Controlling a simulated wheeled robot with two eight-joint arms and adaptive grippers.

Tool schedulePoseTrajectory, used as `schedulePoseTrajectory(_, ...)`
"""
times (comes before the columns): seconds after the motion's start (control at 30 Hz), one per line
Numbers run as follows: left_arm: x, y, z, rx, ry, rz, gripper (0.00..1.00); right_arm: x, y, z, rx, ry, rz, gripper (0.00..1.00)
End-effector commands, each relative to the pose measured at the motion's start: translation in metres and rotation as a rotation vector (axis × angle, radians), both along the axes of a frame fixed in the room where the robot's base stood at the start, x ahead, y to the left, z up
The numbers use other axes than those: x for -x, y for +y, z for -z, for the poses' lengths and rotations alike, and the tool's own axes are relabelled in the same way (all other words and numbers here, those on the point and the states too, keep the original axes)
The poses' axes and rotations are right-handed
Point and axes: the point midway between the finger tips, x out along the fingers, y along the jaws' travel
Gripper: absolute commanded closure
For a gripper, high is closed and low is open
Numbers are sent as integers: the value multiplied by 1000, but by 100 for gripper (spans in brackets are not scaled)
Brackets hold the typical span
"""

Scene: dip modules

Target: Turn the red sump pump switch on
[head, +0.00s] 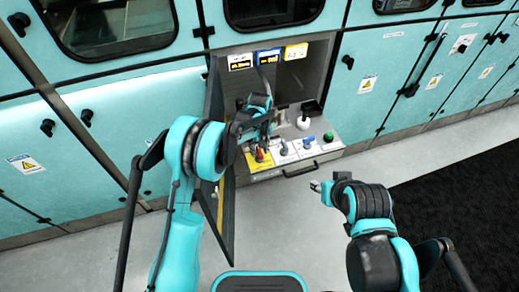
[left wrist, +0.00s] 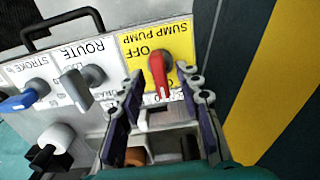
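The red sump pump switch (left wrist: 159,75) sits on a yellow label (left wrist: 180,45) that appears upside down in the left wrist view. Its lever has a white mark at the tip, and the word OFF shows beside it. My left gripper (left wrist: 162,90) is open, with one finger on each side of the lever; I cannot tell whether they touch it. In the head view the switch (head: 260,155) is just below my left gripper (head: 254,141), at the left of the control panel. My right gripper (head: 319,186) is in front of the panel, away from it; its finger opening is unclear.
Beside the switch are a grey route knob (left wrist: 78,85), a blue knob (left wrist: 22,100) and a black-and-white lever (head: 304,120). A green knob (head: 328,137) is at the panel's right. An open dark door (head: 216,185) stands close to my left arm. The floor ahead is clear.

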Motion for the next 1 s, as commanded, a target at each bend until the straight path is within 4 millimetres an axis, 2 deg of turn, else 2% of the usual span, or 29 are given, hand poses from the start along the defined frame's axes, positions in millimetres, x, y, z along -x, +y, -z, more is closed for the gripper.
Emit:
schedulePoseTrajectory(0.13,0,0,-4,0,0,0,66,0,0,0,0,0,0,60)
schedulePoseTrajectory(0.23,0,0,-16,0,0,0,66,0,0,0,0,0,0,60)
schedulePoseTrajectory(0.5,0,0,-74,0,0,0,66,0,0,0,0,0,0,60)
schedulePoseTrajectory(0.7,0,0,-107,0,0,0,66,0,0,0,0,0,0,60)
schedulePoseTrajectory(0.83,0,0,-118,0,0,0,66,0,0,0,0,0,0,60)
schedulePoseTrajectory(1.0,0,0,-120,0,0,0,66,0,0,0,0,0,0,60)
